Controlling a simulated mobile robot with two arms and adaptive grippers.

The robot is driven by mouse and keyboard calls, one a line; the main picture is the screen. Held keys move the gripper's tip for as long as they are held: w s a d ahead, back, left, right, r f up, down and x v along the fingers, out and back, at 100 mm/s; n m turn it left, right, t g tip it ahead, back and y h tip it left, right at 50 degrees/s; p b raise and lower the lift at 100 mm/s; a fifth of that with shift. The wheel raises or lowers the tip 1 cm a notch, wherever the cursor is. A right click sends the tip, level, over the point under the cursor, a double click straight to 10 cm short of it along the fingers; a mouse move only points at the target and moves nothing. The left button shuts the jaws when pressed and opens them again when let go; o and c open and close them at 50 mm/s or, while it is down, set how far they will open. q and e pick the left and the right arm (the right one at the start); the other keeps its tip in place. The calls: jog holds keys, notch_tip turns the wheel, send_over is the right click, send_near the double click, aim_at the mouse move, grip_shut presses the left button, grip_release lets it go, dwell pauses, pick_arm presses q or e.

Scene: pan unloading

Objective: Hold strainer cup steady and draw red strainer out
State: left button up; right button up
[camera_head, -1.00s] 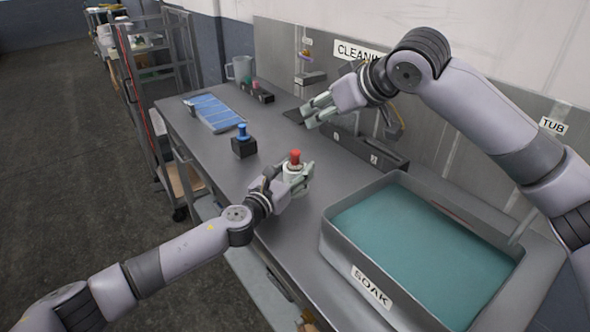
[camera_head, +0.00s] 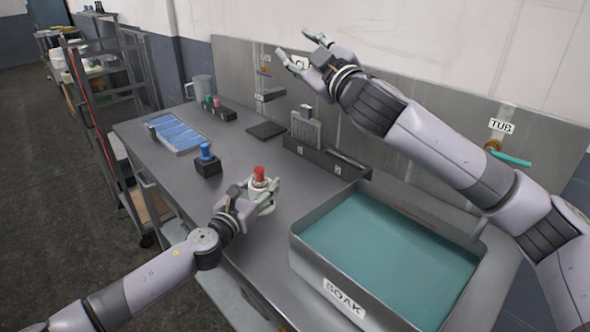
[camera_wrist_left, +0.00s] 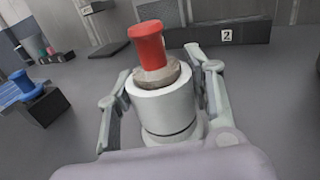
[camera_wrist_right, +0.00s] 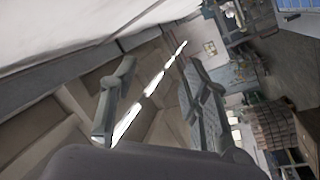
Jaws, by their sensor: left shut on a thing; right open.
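The white strainer cup (camera_wrist_left: 165,108) stands upright on the bench between the fingers of my left gripper (camera_wrist_left: 160,105), which is shut on it. The red strainer (camera_wrist_left: 149,45) sits in the cup's top, with its red knob sticking up. In the head view the red strainer (camera_head: 258,173) shows above the cup (camera_head: 260,186), and my left gripper (camera_head: 264,197) is around the cup. My right gripper (camera_head: 303,50) is open and empty, raised high near the back wall, well above and behind the cup. The strainer's lower part is hidden inside the cup.
A blue strainer on a black block (camera_head: 207,168) stands left of the cup. The soak tub (camera_head: 300,262) with teal liquid is at the right. A numbered black rack (camera_head: 330,163) stands at the back, and a blue tray (camera_head: 187,148) lies far left. The bench around the cup is clear.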

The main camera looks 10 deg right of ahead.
jog(key=s+a+n+g+y, duration=0.25)
jog(key=s+n+y, duration=0.2)
jog(key=n, duration=0.45)
jog(key=s+a+n+g+y, duration=0.25)
jog(key=n+y, duration=0.25)
jog(key=n, duration=0.4)
jog(key=n+g+h, duration=0.4)
jog(key=n+h, duration=0.4)
jog(key=n, duration=0.6)
send_near(263, 170)
jog(key=x, duration=1.1)
jog(key=shift+w+a+f, duration=0.1)
jog(key=shift+a, duration=0.1)
jog(key=shift+c, duration=0.6)
grip_shut()
